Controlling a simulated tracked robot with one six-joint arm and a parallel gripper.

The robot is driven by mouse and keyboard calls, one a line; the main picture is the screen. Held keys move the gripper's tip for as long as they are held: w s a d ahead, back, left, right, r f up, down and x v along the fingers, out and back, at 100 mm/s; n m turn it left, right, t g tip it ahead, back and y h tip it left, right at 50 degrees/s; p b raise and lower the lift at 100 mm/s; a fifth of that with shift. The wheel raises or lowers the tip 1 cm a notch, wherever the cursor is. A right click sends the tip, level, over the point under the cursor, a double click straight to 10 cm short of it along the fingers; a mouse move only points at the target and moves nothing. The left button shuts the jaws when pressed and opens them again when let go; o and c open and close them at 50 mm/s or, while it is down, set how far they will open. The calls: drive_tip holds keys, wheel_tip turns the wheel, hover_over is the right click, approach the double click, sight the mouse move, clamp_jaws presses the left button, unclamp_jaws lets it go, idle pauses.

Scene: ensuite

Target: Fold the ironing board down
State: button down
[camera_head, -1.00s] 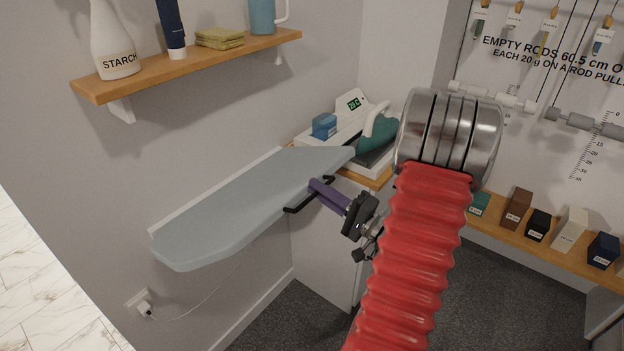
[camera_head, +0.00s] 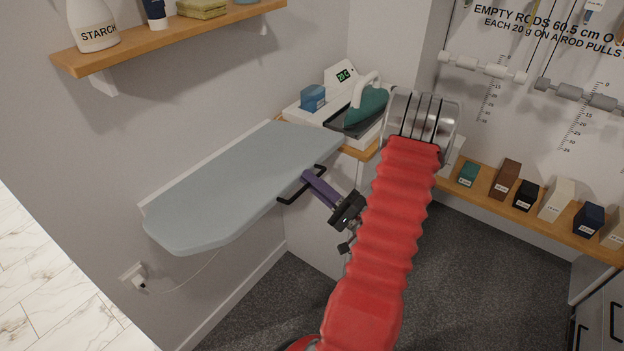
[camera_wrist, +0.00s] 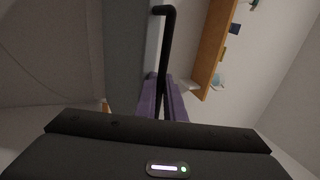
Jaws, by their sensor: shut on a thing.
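The ironing board (camera_head: 235,185) is a pale blue-grey panel along the left wall, out from the wall with its front edge tilted slightly down. In the wrist view its dark underside or edge (camera_wrist: 125,55) fills the upper left middle. A black bar handle (camera_head: 284,200) sits at its front edge, and it also shows in the wrist view (camera_wrist: 167,45). My gripper (camera_head: 312,182), with purple fingers, is shut on the handle. In the wrist view the fingers (camera_wrist: 163,100) lie on both sides of the bar. The grasp itself is partly hidden.
A wooden shelf (camera_head: 170,42) with a starch bottle (camera_head: 93,28) is above the board. A green iron (camera_head: 366,105) and a blue box (camera_head: 313,98) stand on the counter behind. Labelled blocks line a right ledge (camera_head: 480,203). Carpet below is open.

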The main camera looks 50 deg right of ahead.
drive_tip(key=shift+w+a, duration=0.1)
drive_tip(key=shift+a, duration=0.05)
drive_tip(key=c, duration=1.8)
unclamp_jaws()
drive_tip(key=shift+c, duration=0.2)
